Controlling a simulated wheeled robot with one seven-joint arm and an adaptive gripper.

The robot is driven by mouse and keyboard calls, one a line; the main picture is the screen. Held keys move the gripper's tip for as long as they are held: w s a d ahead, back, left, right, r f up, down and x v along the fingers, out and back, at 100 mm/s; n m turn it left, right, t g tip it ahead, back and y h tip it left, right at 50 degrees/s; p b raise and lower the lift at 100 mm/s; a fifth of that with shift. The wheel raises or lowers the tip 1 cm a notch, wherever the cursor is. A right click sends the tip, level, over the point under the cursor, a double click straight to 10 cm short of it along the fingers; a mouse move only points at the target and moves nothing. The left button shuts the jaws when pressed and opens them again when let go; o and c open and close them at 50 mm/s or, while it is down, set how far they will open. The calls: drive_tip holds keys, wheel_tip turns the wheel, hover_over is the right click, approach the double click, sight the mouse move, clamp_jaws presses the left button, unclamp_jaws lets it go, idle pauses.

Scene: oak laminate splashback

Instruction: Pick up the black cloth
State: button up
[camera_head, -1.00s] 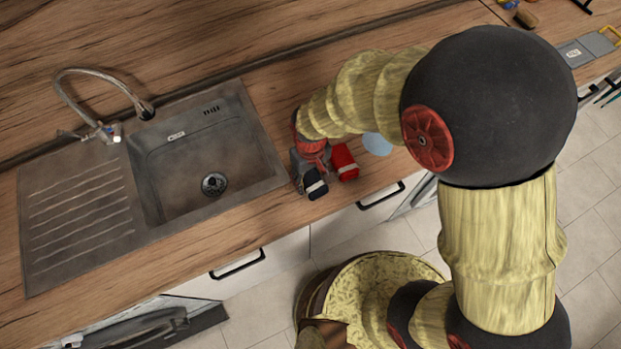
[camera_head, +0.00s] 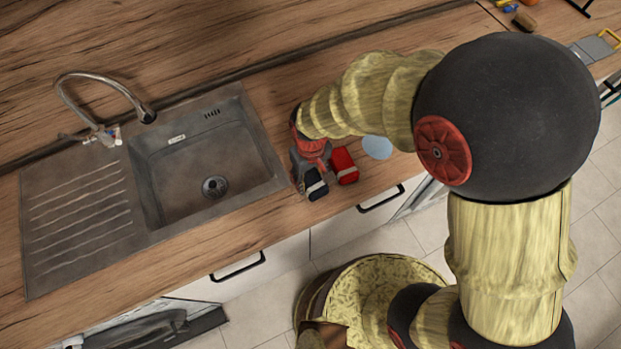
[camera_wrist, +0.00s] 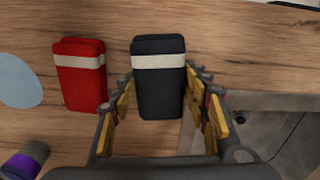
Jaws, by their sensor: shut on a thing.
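The black cloth (camera_wrist: 158,92) is a dark folded or rolled bundle with a pale band across it. In the wrist view it stands between the two fingers of my gripper (camera_wrist: 160,100), which is shut on it from both sides. In the head view the black cloth (camera_head: 314,187) shows below my gripper (camera_head: 308,168), on the counter strip beside the sink. My gripper and wrist hide part of it there. I cannot tell whether it touches the counter.
A red banded cloth (camera_wrist: 80,78) lies just left of the black one. A pale blue disc (camera_head: 377,147) is on the counter. The sink (camera_head: 212,160) is close by; its rim (camera_wrist: 265,101) shows at the right in the wrist view. A purple-banded object (camera_wrist: 25,162) is at lower left.

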drive_tip(key=d+r, duration=0.1)
drive_tip(key=r, duration=0.1)
drive_tip(key=s+d+r+p, duration=0.1)
drive_tip(key=d+r, duration=0.1)
drive_tip(key=r, duration=0.1)
drive_tip(key=s+d+r, duration=0.1)
drive_tip(key=r, duration=0.1)
drive_tip(key=shift+s+d+r, duration=0.15)
drive_tip(key=shift+d+r, duration=0.1)
drive_tip(key=s+d+r+p, duration=0.1)
drive_tip(key=s+d+r, duration=0.2)
drive_tip(key=d, duration=0.5)
drive_tip(key=shift+s+r, duration=0.25)
drive_tip(key=shift+s, duration=0.45)
drive_tip(key=shift+a, duration=0.1)
drive_tip(key=o, duration=0.6)
drive_tip(key=c, duration=0.5)
